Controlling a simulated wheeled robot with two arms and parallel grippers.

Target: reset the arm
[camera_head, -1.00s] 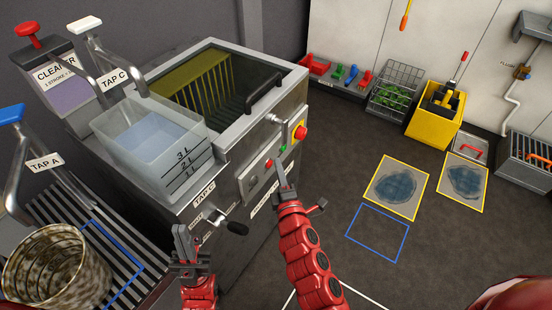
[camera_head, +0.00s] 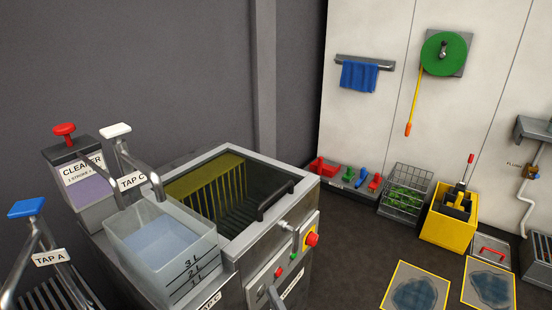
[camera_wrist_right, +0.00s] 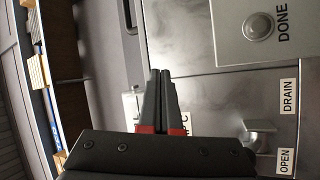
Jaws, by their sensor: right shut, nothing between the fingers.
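My right gripper (camera_wrist_right: 162,88) is shut and empty in the right wrist view, its two dark fingers side by side in front of the machine's grey metal front. My left gripper is out of view. In the right wrist view, a round button (camera_wrist_right: 259,26) labelled DONE is at the upper right. A metal valve handle (camera_wrist_right: 258,135) sits near the DRAIN and OPEN labels at the right.
A yellow bucket (camera_head: 447,226) and wire basket (camera_head: 384,207) stand by the wall.

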